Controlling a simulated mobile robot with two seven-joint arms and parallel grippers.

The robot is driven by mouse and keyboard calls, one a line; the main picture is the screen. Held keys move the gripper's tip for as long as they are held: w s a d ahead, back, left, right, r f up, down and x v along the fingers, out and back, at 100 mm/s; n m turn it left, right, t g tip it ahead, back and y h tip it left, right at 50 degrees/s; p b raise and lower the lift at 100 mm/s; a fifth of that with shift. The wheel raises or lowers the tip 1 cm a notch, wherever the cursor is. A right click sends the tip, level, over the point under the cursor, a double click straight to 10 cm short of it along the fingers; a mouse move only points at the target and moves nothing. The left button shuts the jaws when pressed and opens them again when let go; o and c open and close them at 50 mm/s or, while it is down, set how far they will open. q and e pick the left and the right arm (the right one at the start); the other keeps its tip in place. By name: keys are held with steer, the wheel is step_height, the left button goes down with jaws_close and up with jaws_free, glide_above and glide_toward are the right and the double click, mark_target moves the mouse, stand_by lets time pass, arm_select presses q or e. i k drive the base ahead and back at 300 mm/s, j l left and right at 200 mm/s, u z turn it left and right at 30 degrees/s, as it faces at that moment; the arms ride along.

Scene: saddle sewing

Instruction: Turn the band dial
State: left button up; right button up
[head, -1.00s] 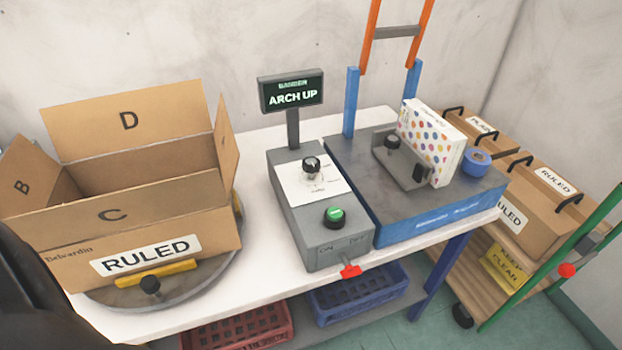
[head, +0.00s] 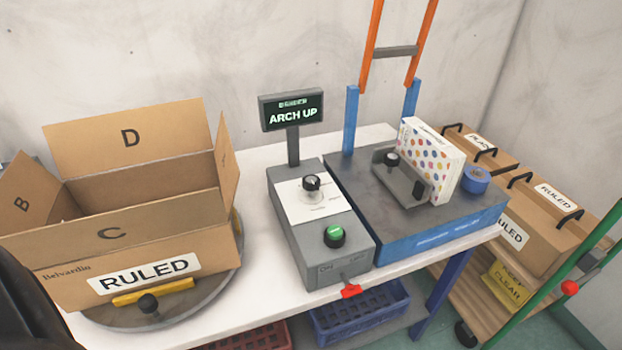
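A black dial knob (head: 312,182) stands on a white label plate on top of the grey control box (head: 304,258). Small print around the knob is too blurred to read. A display (head: 292,112) on a post behind the box reads "ARCH UP". A green round button (head: 334,236) sits nearer the front of the box, and a red switch (head: 351,291) is at its lower front edge. Neither gripper is in view; a dark shape at the lower left edge looks like part of my arm.
An open carton (head: 150,225) marked RULED sits on a turntable at left. A blue-sided machine (head: 440,240) at right bears a dotted box (head: 432,158), a grey bracket with a black knob, and blue tape (head: 475,179). A cart with cartons stands far right.

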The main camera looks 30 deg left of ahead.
mark_target(312, 183)
steer(key=u, duration=1.35)
